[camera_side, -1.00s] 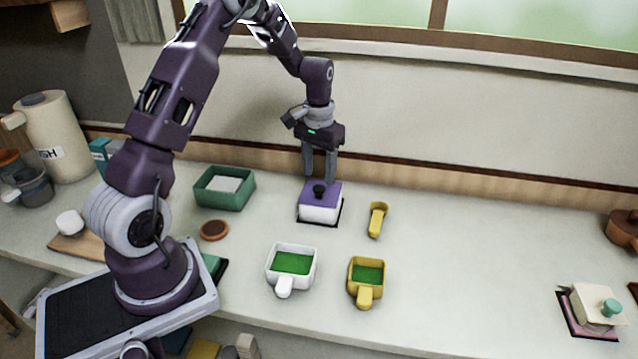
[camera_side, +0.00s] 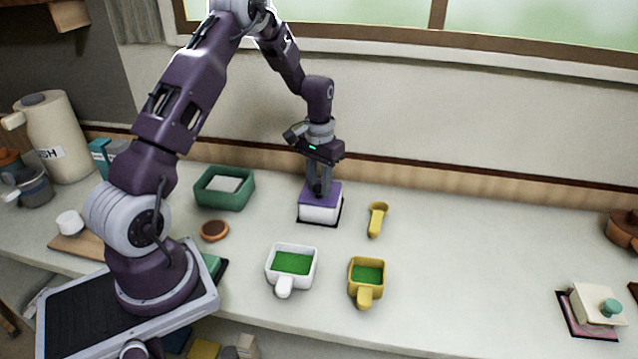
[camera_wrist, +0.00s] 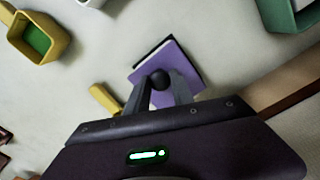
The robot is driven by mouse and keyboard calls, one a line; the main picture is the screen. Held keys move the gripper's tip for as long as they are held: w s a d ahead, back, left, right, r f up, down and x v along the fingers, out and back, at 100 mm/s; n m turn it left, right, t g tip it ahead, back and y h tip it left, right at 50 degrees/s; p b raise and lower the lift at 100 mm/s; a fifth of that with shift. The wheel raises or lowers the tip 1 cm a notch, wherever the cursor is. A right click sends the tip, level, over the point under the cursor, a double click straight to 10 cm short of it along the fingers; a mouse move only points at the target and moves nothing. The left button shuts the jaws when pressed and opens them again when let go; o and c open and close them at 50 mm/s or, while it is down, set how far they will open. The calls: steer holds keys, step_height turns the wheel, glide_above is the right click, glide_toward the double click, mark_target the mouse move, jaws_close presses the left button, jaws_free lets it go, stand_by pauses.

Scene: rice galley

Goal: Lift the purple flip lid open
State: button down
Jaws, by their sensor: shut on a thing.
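The purple flip lid (camera_side: 330,189) lies flat and closed on a white box (camera_side: 319,212) standing on a dark mat at the middle back of the counter. In the wrist view the lid (camera_wrist: 181,56) carries a round black knob (camera_wrist: 159,79). My gripper (camera_side: 319,192) points straight down over the lid. It is shut on the black knob, with one finger on each side of it in the wrist view (camera_wrist: 160,84). In the side view the fingers hide the knob.
A yellow scoop (camera_side: 377,219) lies right of the box. A white cup (camera_side: 270,263) and a yellow cup (camera_side: 352,275), both with green contents, stand in front. A green tray (camera_side: 224,201) and a small brown dish (camera_side: 214,230) are to the left. The counter at right is mostly clear.

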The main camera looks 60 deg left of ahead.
steer(key=shift+w+a+r+g+h, duration=0.5)
steer(key=shift+r+g+h, duration=0.1)
steer(key=shift+g+h, duration=0.15)
steer(key=shift+w+a+r+g+h, duration=0.45)
steer(key=shift+r+g+h, duration=0.15)
steer(key=shift+g+h, duration=0.15)
steer(key=c, duration=1.1)
jaws_free()
steer(key=shift+s+d, duration=0.1)
steer(key=shift+s, duration=0.05)
